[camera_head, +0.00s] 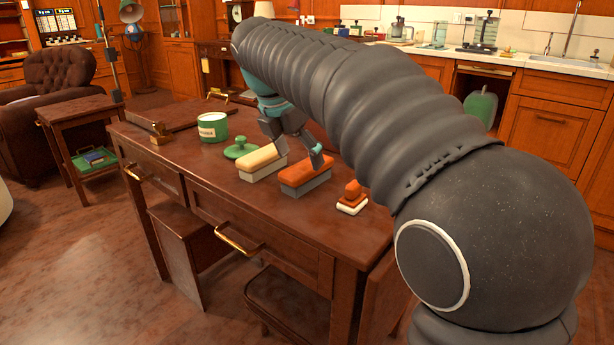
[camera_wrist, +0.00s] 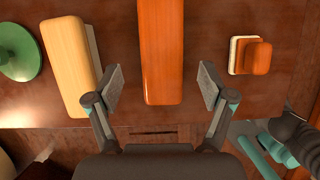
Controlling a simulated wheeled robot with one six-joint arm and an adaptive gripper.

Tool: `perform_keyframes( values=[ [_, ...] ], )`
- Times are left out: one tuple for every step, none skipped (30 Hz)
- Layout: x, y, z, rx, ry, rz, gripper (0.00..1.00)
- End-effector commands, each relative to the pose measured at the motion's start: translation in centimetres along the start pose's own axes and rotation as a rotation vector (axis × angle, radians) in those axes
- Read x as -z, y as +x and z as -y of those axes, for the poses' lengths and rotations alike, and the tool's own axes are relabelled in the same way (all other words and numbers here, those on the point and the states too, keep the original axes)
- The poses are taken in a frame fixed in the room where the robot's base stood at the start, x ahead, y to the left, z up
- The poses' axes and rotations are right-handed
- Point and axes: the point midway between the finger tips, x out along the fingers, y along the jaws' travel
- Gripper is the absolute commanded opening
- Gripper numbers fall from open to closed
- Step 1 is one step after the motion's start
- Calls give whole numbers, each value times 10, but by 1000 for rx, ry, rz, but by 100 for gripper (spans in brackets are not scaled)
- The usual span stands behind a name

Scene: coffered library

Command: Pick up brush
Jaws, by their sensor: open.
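A brush-like block with an orange-brown wooden top and grey underside (camera_head: 306,176) lies on the brown wooden desk (camera_head: 225,205). It also shows in the wrist view (camera_wrist: 161,50), running away from me between the fingers. A similar block with a cream top (camera_head: 262,163) lies to its left, and in the wrist view (camera_wrist: 70,65) it sits close to the left finger. I cannot tell for certain which of the two is the brush. My gripper (camera_head: 296,148) is open above the orange-brown block. In the wrist view (camera_wrist: 160,86) its fingers are spread either side, with gaps.
A small orange-knobbed block with a white base (camera_head: 352,198) sits to the right. A green lid (camera_head: 241,149) and a green-and-white canister (camera_head: 212,127) stand to the left. The desk's front edge is close, with brass-handled drawers below. The desk's front left is clear.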

Motion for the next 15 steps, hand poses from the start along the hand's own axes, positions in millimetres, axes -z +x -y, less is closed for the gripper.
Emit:
perform_keyframes(
  values=[
    [1,7,1,2,0,-1,81],
    [1,11,1,3,0,-1,81],
    [2,16,2,3,0,-1,81],
    [2,20,2,3,1,-1,81],
    [2,25,2,3,1,-1,81],
    [2,31,3,3,1,-1,81],
    [2,35,3,4,1,-2,81],
    [1,39,3,3,1,-1,81],
    [1,43,2,2,1,-1,81],
    [1,46,2,2,1,-1,81],
    [1,47,2,2,1,-1,81],
    [1,48,2,2,0,-1,81],
    [1,48,2,1,0,-1,81],
    [1,48,2,1,0,-1,81],
    [1,48,2,1,0,-1,81]
  ],
)
